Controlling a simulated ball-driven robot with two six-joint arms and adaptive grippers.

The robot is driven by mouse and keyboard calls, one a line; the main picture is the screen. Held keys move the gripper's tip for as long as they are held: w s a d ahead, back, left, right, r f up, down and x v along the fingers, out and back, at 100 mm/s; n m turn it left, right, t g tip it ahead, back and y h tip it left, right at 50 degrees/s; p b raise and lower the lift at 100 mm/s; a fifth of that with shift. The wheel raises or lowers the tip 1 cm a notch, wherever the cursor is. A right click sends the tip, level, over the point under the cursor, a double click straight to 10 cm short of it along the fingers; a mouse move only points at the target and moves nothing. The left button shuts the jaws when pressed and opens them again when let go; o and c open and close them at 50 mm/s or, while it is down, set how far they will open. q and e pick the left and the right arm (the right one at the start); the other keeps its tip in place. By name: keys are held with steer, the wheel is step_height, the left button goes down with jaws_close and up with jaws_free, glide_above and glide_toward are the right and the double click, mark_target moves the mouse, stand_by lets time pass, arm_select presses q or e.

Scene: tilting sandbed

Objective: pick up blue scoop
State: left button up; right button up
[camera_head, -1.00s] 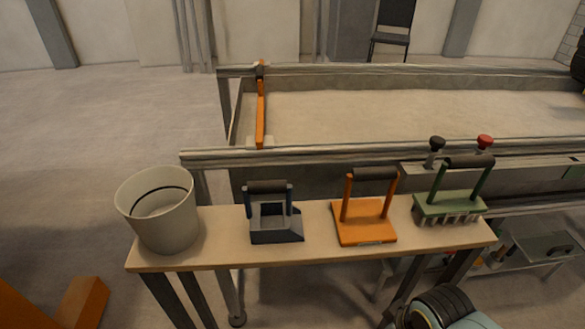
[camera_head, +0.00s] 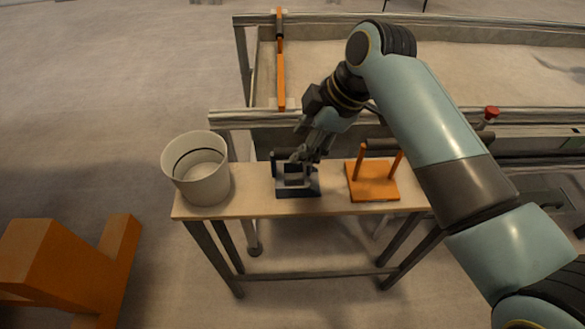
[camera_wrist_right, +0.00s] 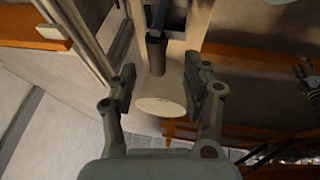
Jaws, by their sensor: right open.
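The blue scoop (camera_head: 298,187) is a dark blue-grey box-shaped tool with a raised black handle. It stands on the wooden bench between the white bucket and the orange tool. My right gripper (camera_head: 303,154) is open just above it and hides most of the handle. In the right wrist view, the scoop's blue body (camera_wrist_right: 176,20) shows at the top and its black handle (camera_wrist_right: 156,52) lies between the two spread fingers (camera_wrist_right: 166,72), not gripped. I cannot tell whether a finger touches it. My left gripper is out of view.
The white bucket (camera_head: 200,180) stands left of the scoop. An orange tool (camera_head: 373,184) with a black handle stands close on its right. The sandbed's rail (camera_head: 265,114) runs behind the bench (camera_head: 338,207). My right arm covers the bench's right end.

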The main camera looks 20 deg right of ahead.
steer(key=x, duration=0.6)
steer(key=shift+w, duration=0.25)
jaws_close()
